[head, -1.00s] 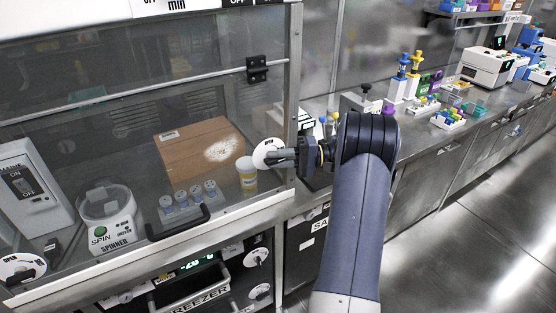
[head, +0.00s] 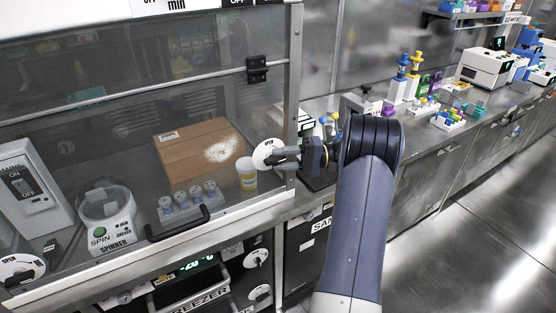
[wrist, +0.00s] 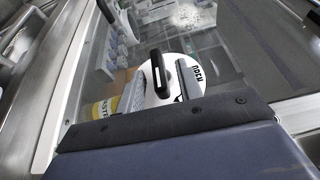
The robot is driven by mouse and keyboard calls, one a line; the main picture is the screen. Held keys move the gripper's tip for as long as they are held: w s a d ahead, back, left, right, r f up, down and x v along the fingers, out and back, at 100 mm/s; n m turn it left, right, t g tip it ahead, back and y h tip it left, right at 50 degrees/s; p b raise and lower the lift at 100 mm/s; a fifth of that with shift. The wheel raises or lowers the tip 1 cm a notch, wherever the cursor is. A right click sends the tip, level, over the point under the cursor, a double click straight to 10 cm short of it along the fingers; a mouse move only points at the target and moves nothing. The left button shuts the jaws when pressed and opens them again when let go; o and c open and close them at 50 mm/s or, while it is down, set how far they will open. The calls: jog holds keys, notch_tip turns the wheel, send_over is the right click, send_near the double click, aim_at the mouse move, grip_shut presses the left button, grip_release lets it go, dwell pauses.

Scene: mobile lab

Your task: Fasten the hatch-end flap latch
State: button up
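A white round latch (head: 264,152) with an OPEN label sits at the right end of the clear hatch. In the wrist view the latch disc (wrist: 157,98) shows its raised black handle (wrist: 160,70) and the label upside down. My gripper (head: 281,154) is close to the latch, from the right. In the wrist view my gripper (wrist: 162,80) has its fingers apart, one on each side of the handle, with gaps between. I cannot tell how deep the handle lies between them. A similar white latch (head: 22,268) marked OPEN is at the hatch's lower left.
Behind the clear panel are a cardboard box (head: 200,148), a yellow-labelled jar (head: 247,173), several vials and a spinner (head: 108,220). A black bar handle (head: 178,224) is on the panel's front. A freezer (head: 205,290) is below. The counter continues right with lab items.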

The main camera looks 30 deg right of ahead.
jog(key=p+v, duration=0.7)
jog(key=v, duration=0.2)
jog(key=shift+d+p, duration=0.15)
jog(key=shift+p, duration=0.2)
jog(key=shift+w+f+b, duration=0.1)
jog(key=shift+f+b, duration=0.1)
jog(key=shift+b, duration=0.75)
jog(key=b+x, duration=0.2)
jog(key=x, duration=0.1)
jog(key=b+x, duration=0.1)
jog(key=x, duration=0.2)
jog(key=b+x, duration=0.2)
jog(key=x, duration=0.1)
jog(key=shift+s+r+b, duration=0.2)
jog(key=shift+r+b, duration=0.05)
jog(key=shift+b, duration=0.05)
jog(key=shift+w+a, duration=0.25)
jog(key=shift+a, duration=0.45)
